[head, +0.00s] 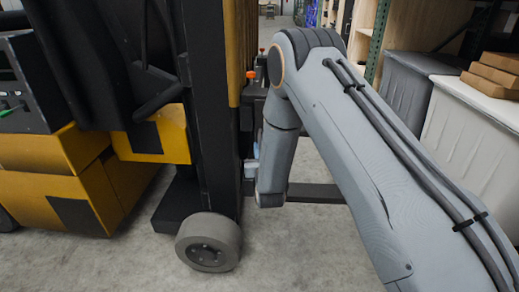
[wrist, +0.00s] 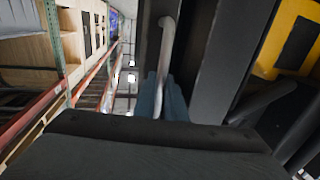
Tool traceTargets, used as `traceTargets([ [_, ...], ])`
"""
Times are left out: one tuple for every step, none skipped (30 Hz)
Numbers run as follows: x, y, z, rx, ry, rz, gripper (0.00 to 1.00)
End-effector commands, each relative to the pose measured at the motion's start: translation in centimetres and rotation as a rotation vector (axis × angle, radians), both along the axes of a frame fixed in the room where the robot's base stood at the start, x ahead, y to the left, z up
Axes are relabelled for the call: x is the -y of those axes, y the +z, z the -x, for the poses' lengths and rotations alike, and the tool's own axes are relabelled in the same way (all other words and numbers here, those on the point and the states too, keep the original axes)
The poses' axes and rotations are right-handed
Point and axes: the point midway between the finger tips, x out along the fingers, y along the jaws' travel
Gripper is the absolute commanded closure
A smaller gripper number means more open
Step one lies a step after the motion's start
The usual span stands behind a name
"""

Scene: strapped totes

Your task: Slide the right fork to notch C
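A dark fork (head: 318,193) sticks out to the right from the forklift's front, low above the floor, partly behind my arm. I cannot tell from its position alone whether it is the right fork. My gripper (head: 251,168) is at the mast's right side, above the fork's base, mostly hidden. In the wrist view, bluish fingers of my gripper (wrist: 167,98) lie on both sides of a pale, bent metal handle (wrist: 167,45). Whether they press on it is unclear. Two orange knobs (head: 251,74) show above, behind the mast. No notch letters are readable.
The yellow and black forklift (head: 40,165) fills the left, with its black mast (head: 207,110) and grey wheel (head: 208,242) close to my gripper. Grey and white totes (head: 470,125) and cardboard boxes (head: 498,70) stand at right. Bare concrete floor (head: 300,245) lies below the fork.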

Motion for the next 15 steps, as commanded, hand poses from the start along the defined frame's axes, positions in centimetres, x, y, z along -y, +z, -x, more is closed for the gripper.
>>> traceTargets([
  [0.0,0.0,0.0,0.000,0.000,0.000,1.00],
  [0.0,0.0,0.0,0.000,0.000,0.000,1.00],
  [0.0,0.0,0.0,0.000,0.000,0.000,1.00],
  [0.0,0.0,0.0,0.000,0.000,0.000,1.00],
  [0.0,0.0,0.1,0.000,0.000,0.000,1.00],
  [0.0,0.0,0.3,-0.001,0.000,0.000,1.00],
  [-0.1,0.0,0.6,-0.002,0.001,0.000,1.00],
  [-0.1,0.0,0.9,-0.002,0.001,0.000,1.00],
  [-0.1,0.1,1.3,-0.002,0.001,0.000,1.00],
  [-0.1,0.1,1.5,-0.002,0.001,0.000,1.00],
  [-0.1,0.0,1.6,-0.002,0.001,0.000,1.00],
  [-0.1,0.0,1.5,-0.001,0.001,0.000,1.00],
  [-0.1,-0.1,1.5,-0.002,0.001,0.000,1.00],
  [-0.1,-0.1,1.5,-0.002,0.001,0.000,1.00],
  [-0.1,-0.1,1.5,-0.002,0.001,0.000,1.00],
])
